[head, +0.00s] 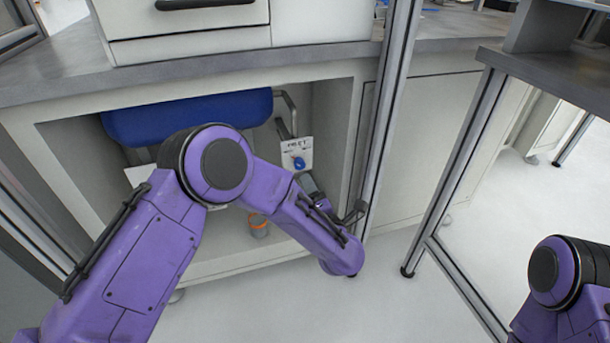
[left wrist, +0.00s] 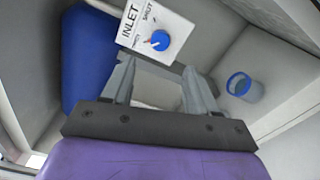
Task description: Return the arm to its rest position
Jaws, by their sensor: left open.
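My left arm, purple in these pictures, comes in from the left of the head view and reaches across the front of an open cabinet bay. My left gripper (head: 334,197) is at the right side of the bay, below a white inlet plate (head: 298,147) with a blue knob (head: 299,163). In the left wrist view the gripper (left wrist: 161,73) is open, with nothing seen between its fingers. The plate (left wrist: 140,33) and knob (left wrist: 159,41) lie just beyond the fingertips there; contact cannot be told. My right arm shows only at the bottom right; its gripper is out of view.
A blue tank (head: 190,113) hangs in the bay, beside a bent pipe (head: 288,108). A small orange-rimmed container (head: 258,226) stands on the bay floor. A metal post (head: 389,110) rises right of the gripper. Open floor (head: 400,315) lies in front.

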